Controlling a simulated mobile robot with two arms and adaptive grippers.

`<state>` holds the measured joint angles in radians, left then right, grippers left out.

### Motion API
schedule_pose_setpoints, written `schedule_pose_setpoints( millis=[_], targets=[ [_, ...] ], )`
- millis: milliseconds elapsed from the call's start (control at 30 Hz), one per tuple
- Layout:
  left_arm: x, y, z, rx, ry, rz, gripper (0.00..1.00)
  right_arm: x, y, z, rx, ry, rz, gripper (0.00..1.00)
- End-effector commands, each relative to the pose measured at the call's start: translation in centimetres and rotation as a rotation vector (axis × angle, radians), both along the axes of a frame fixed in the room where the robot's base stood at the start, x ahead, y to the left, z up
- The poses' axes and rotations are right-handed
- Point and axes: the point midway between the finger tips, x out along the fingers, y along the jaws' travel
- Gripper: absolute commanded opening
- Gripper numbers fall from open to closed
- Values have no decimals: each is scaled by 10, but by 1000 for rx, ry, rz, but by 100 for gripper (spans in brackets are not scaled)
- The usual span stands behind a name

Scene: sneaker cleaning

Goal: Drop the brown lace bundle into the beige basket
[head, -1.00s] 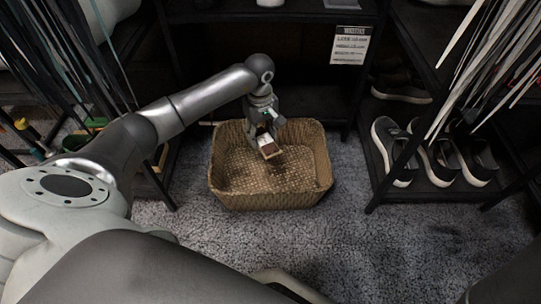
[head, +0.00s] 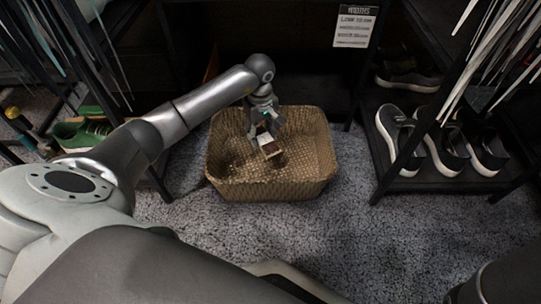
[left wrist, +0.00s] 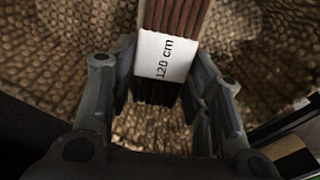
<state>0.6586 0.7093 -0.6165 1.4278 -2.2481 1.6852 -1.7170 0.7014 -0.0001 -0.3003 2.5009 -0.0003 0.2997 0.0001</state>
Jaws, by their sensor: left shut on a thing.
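The brown lace bundle (left wrist: 185,15) has a white band marked "120 cm" and sits between the fingers of my left gripper (left wrist: 165,95) in the left wrist view. In the head view the bundle (head: 270,149) hangs below my left gripper (head: 263,134), which is shut on it. The beige basket (head: 268,189) is a woven open-topped box on the carpet. The gripper and bundle are over the basket's opening, with the weave behind them in the left wrist view. The bundle's height above the basket floor is hard to tell. My right gripper is not in view.
A dark rack with dark, white-soled shoes (head: 437,146) stands to the right. A sign (head: 355,27) hangs behind the basket. Green shoes (head: 84,132) sit at the left, and laces hang at both upper sides. Grey carpet (head: 330,235) in front is clear.

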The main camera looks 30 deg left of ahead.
Motion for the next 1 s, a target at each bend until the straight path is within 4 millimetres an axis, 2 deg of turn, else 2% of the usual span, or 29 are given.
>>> schedule_pose_setpoints(
  millis=[33,67,233,533,667,767,1000],
  targets=[
    [0,0,0,0,0,0,29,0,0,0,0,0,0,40],
    [0,0,0,0,0,0,48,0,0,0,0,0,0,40],
    [0,0,0,0,0,0,70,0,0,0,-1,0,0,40],
    [0,0,0,0,0,0,71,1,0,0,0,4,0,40],
    [1,0,8,0,-4,-1,71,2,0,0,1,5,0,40],
    [1,1,23,2,-5,0,71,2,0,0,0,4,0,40],
    [1,1,74,2,-5,0,71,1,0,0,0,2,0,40]
  ],
)
